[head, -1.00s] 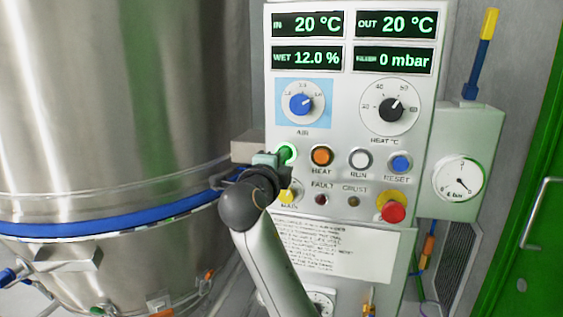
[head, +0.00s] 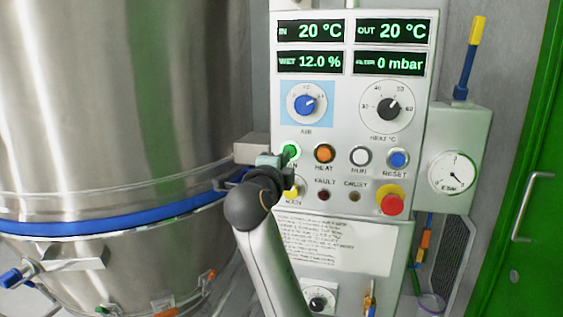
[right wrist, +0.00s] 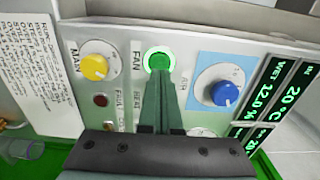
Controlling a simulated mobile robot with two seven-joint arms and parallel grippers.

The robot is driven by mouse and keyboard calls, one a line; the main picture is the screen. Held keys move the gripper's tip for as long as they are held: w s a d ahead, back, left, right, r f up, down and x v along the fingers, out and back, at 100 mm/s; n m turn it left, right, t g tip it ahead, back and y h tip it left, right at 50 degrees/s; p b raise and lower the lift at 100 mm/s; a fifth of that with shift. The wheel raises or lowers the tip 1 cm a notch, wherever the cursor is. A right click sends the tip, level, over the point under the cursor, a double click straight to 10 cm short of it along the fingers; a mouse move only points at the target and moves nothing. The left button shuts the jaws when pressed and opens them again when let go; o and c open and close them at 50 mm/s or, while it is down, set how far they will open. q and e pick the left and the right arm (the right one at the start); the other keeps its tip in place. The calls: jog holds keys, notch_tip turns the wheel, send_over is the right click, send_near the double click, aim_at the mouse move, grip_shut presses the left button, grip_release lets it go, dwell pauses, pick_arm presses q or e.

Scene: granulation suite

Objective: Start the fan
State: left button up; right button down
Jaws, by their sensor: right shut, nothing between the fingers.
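The fan button (head: 291,152) is green, with a bright green ring, at the left end of the button row on the white control panel (head: 345,185). My right gripper (head: 282,157) is shut and empty, with its fingertips at the button. The filter display (head: 391,64) reads 0 mbar. My left gripper is not in view.
The blue air knob (head: 305,104) and black heat knob (head: 388,108) sit above the buttons. The yellow main switch (right wrist: 95,67) is beside the fan button. A red stop button (head: 392,204) is lower right. A large steel vessel (head: 110,110) stands close on the left.

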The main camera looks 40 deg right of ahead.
pick_arm(q)
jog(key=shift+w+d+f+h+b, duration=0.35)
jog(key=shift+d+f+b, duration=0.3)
jog(key=shift+b, duration=0.95)
pick_arm(e)
jog(key=v, duration=1)
jog(key=shift+s+a, duration=0.15)
jog(key=shift+a, duration=0.1)
